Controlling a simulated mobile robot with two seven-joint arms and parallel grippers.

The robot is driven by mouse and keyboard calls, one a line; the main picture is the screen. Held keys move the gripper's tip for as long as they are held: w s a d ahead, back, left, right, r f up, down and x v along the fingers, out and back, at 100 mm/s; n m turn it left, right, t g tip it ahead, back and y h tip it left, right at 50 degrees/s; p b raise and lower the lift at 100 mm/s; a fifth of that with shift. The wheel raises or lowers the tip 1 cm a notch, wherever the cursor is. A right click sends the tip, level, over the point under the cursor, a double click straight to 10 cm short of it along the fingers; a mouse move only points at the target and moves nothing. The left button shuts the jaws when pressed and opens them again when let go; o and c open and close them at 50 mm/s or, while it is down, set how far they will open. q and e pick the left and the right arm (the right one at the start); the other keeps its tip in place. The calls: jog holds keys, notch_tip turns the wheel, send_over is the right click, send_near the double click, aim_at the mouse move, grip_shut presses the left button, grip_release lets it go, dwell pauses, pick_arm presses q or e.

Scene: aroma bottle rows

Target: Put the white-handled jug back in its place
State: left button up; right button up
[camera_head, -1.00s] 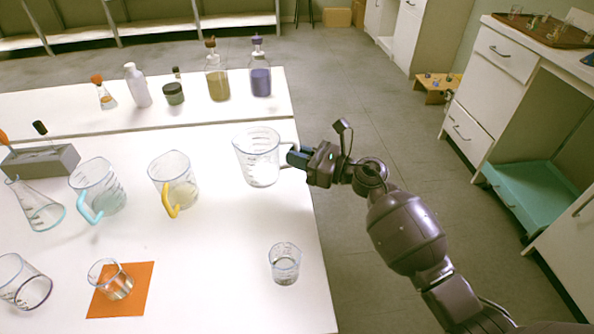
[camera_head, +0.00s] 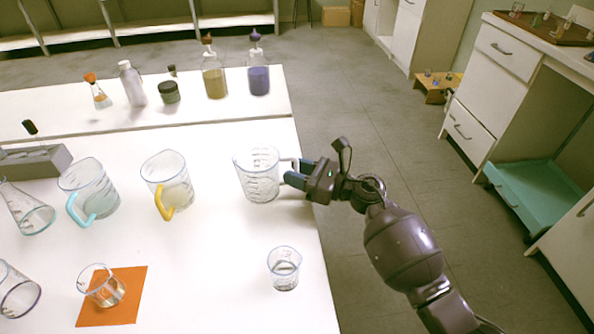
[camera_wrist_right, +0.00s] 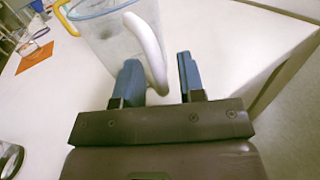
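The white-handled jug (camera_head: 258,182) is a clear measuring jug. It stands upright on the white table near its right edge, in line with a yellow-handled jug (camera_head: 166,184) and a light-blue-handled jug (camera_head: 90,194). Its white handle points right, towards my right gripper (camera_head: 292,172). In the right wrist view, the white handle (camera_wrist_right: 147,42) of the jug (camera_wrist_right: 112,35) reaches down between the two blue fingers of my right gripper (camera_wrist_right: 162,78). The fingers are apart, with a clear gap on the right of the handle. My left gripper is not in view.
A small beaker (camera_head: 284,268) stands in front of the jug. Another beaker (camera_head: 101,287) stands on an orange mat (camera_head: 125,310). Stoppered bottles (camera_head: 258,80) stand on the back table section. A grey rack (camera_head: 50,160) is at the left. Table room around the jug is free.

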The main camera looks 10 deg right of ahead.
jog(key=shift+r, duration=0.2)
jog(key=shift+s+d, duration=0.1)
jog(key=shift+d, duration=0.1)
jog(key=v, duration=1.1)
jog(key=shift+d+p, duration=0.3)
jog(key=shift+s, duration=0.2)
